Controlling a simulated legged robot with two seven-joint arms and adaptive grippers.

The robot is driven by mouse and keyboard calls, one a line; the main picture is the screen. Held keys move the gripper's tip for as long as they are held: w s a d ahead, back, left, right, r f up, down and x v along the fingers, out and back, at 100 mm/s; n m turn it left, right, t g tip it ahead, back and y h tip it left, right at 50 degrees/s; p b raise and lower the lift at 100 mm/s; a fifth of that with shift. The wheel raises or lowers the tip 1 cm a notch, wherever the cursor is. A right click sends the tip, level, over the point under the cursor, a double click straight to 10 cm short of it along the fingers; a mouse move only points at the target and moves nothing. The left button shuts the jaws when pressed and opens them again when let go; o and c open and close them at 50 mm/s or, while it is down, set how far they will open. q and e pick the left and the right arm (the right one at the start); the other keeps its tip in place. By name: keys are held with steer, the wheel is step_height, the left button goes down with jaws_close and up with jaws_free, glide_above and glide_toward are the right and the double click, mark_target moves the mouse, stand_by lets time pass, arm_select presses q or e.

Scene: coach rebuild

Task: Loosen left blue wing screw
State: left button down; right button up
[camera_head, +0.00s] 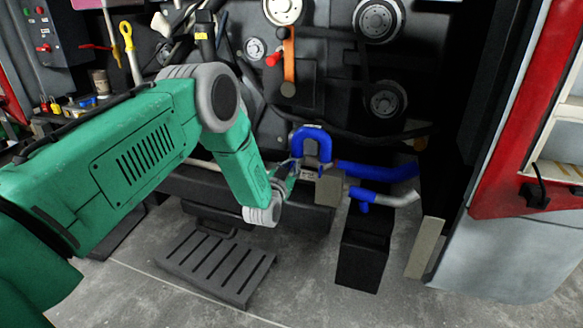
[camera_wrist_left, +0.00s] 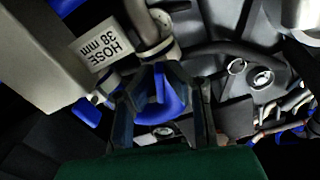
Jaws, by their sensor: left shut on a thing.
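In the left wrist view, a blue wing screw (camera_wrist_left: 160,103) sits between the two dark fingers of my left gripper (camera_wrist_left: 162,98), below a clamp on a grey pipe. The fingers are closed on it from both sides and cover its edges. In the head view, my left gripper (camera_head: 288,174) reaches the left end of the blue hose assembly, just below the blue U-shaped hose (camera_head: 311,138). The wing screw cannot be made out there. My right gripper is not in view.
A blue hose (camera_head: 362,169) and grey pipe run to the right. A black box (camera_head: 363,248) stands below. Pulleys and belts fill the back. A slotted step (camera_head: 216,265) is lower left.

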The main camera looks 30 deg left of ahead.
arm_select(q)
steer(key=shift+s+f, duration=0.2)
steer(key=shift+f, duration=0.2)
steer(key=c, duration=1.7)
jaws_free()
steer(key=shift+w, duration=0.1)
steer(key=shift+r, duration=0.2)
steer(key=v, duration=1.1)
steer(key=shift+s+f, duration=0.15)
steer(key=shift+s, duration=0.25)
steer(key=shift+s, duration=0.1)
